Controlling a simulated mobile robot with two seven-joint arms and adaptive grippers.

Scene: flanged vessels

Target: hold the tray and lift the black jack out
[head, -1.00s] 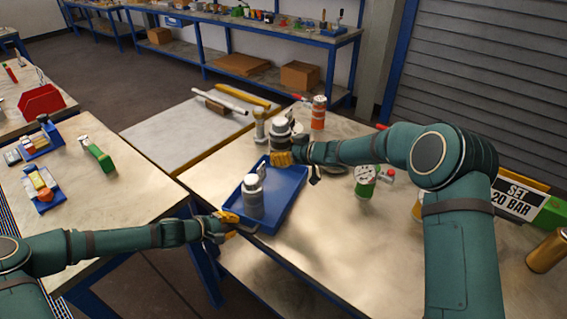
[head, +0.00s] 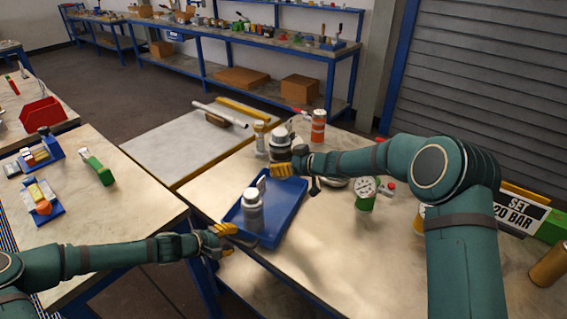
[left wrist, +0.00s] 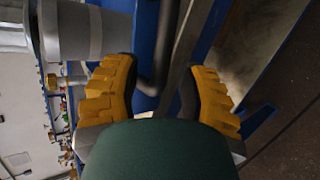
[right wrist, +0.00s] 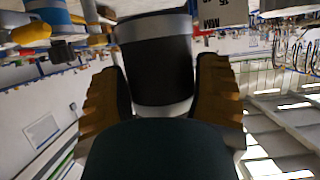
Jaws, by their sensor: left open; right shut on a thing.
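The blue tray (head: 285,222) lies on the near table with a grey flanged vessel (head: 252,212) standing in it. My right gripper (head: 283,168) is shut on the black jack (right wrist: 158,65), a dark cylinder with pale bands at its ends. The jack is roughly upright in the head view (head: 280,145), at the tray's far end; its clearance from the tray is unclear. My left gripper (head: 226,240) is open at the tray's near left edge. In the left wrist view a dark bent bar (left wrist: 160,60) lies between its fingers, beside the blue tray wall; contact is unclear.
A pale post-like part (head: 260,140) and an orange-banded canister (head: 318,126) stand behind the jack. A green gauge vessel (head: 365,195) stands right of the tray, with a sign (head: 516,206) further right. A gap separates the left table (head: 120,215) from this one.

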